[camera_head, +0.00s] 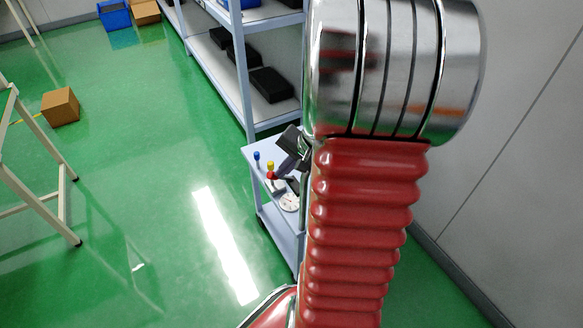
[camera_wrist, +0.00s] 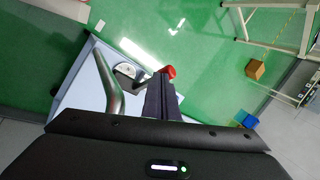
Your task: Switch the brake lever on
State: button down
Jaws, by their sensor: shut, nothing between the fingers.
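A light-blue cart (camera_head: 259,180) stands right of centre in the head view, partly hidden behind my arm. On its top are a blue knob (camera_head: 256,156), a yellow knob (camera_head: 270,165), a red knob (camera_head: 271,176) and a white dial (camera_head: 290,202). I cannot tell which of these is the brake lever. My dark gripper (camera_head: 283,171) is over the cart top, close to the red knob. In the wrist view my gripper (camera_wrist: 161,76) has its fingers together and empty. The red knob (camera_wrist: 169,71) shows just past the fingertips; contact is unclear. The dial (camera_wrist: 125,70) lies to their left.
A grey curved bar (camera_wrist: 106,82) runs left of my fingers in the wrist view. A shelf rack (camera_head: 240,70) with black bins stands behind the cart. A cardboard box (camera_head: 61,106) and a table frame are at left. Green floor is open between.

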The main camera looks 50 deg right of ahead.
jog(key=shift+w+a+f, duration=0.1)
jog(key=shift+w+a, duration=0.05)
jog(key=shift+w+a+f, duration=0.2)
jog(key=shift+a+f, duration=0.3)
jog(key=shift+a, duration=0.25)
jog(key=shift+d+r, duration=0.1)
jog(key=shift+d, duration=0.1)
jog(key=shift+s+d+r, duration=0.2)
jog(key=shift+d+r, duration=0.05)
jog(key=shift+d, duration=0.25)
dwell(0.3)
